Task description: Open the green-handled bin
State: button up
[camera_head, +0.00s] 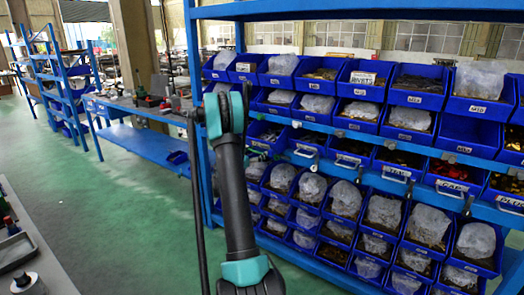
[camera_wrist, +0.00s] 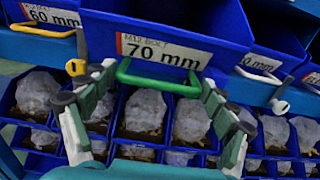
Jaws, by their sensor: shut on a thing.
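The green-handled bin (camera_wrist: 225,22) is blue, with a white label reading 70 mm on its front, at the top centre of the wrist view. Its green handle (camera_wrist: 157,82) runs across below the label. My gripper (camera_wrist: 158,88) has one finger at each end of the handle and is shut on it. In the head view, my arm covers much of the area around the bin, and I cannot clearly make out the handle there.
A neighbouring bin with a yellow handle (camera_wrist: 50,30) is at left, and one with a white handle (camera_wrist: 258,76) at right. Bins of bagged parts (camera_wrist: 192,120) sit below. In the head view, a blue rack (camera_head: 470,155) fills the right; green floor (camera_head: 120,195) is open at left.

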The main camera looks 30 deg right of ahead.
jog(key=v, duration=0.9)
jog(key=o, duration=1.5)
jog(key=shift+o, duration=0.2)
jog(key=v, duration=1.2)
jog(key=shift+f, duration=0.1)
